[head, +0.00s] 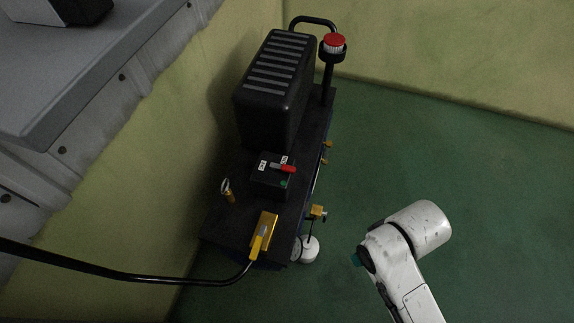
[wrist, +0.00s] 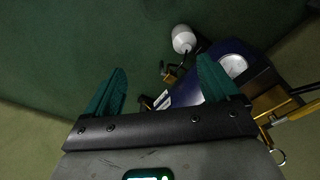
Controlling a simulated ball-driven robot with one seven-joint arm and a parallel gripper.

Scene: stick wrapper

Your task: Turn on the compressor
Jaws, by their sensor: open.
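The compressor (head: 224,222) is a black and dark blue unit standing on the floor against the wall in the head view. A small black switch box (head: 266,182) sits on its top, with a red-tipped lever (head: 287,169), two white labels and a green spot. In the wrist view the compressor's blue body (wrist: 234,46) shows at the right, with a round gauge (wrist: 233,66). My gripper (wrist: 160,84) is open and empty, its two teal fingers spread apart. In the head view my white arm is right of the compressor, apart from it; the fingers are mostly hidden there.
A tall black ribbed housing (head: 273,90) and a red-capped post (head: 333,45) rise from the compressor's far end. A yellow fitting (head: 263,236) joins a black hose (head: 130,278) at the near end. A grey ledge (head: 90,75) is at upper left. Green floor (head: 440,150) is clear to the right.

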